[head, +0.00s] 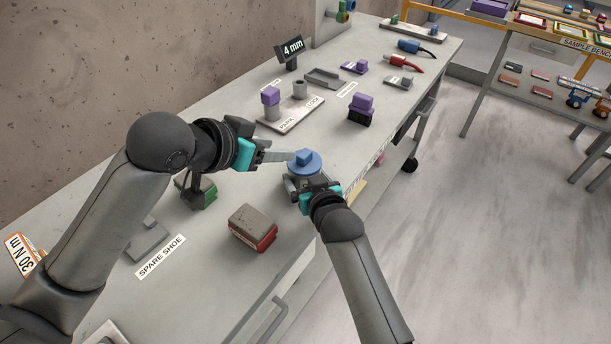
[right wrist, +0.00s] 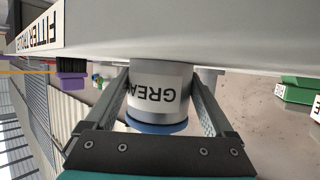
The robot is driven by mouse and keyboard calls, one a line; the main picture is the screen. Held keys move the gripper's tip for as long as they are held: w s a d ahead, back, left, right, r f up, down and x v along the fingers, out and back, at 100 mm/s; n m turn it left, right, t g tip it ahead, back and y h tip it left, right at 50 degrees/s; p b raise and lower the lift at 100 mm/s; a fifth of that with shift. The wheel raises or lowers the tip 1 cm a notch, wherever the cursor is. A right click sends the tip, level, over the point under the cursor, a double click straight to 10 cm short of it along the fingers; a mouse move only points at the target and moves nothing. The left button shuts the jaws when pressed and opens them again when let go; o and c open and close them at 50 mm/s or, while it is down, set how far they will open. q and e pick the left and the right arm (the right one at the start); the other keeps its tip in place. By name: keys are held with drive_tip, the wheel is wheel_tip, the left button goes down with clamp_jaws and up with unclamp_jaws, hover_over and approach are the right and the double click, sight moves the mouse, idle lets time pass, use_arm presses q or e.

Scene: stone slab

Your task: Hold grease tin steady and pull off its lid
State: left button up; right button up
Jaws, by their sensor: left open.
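The grease tin (right wrist: 158,92) stands upright on the bench, its label partly readable in the right wrist view, where it appears upside down. Its blue lid (head: 304,164) is on top and carries a raised blue block-shaped knob. The lid's edge also shows in the right wrist view (right wrist: 157,127). My right gripper (head: 303,187) comes from the front and is shut on the tin body below the lid, one finger on each side. My left gripper (head: 290,155) is open, its fingers reaching from the left to beside the knob. In the head view the tin body is mostly hidden.
A red block with a grey top (head: 253,227) and a green block (head: 204,191) stand at the near left. A purple-topped black block (head: 361,109) and a plate with a purple piece (head: 271,98) lie beyond. The bench's front edge is close to the tin.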

sight(305, 153)
clamp_jaws()
idle(1.2)
idle(0.7)
use_arm(q)
drive_tip(key=shift+o, duration=1)
drive_tip(key=shift+w+r, duration=0.1)
drive_tip(key=shift+w, duration=0.35)
drive_tip(key=shift+w+d+r+g+y, duration=1.25)
drive_tip(key=shift+r+g+y, duration=0.6)
drive_tip(key=shift+g, duration=0.55)
drive_tip(key=x, duration=1.1)
drive_tip(key=shift+w+d+f, duration=0.15)
drive_tip(key=shift+d+f, duration=0.05)
drive_tip(key=shift+f, duration=0.05)
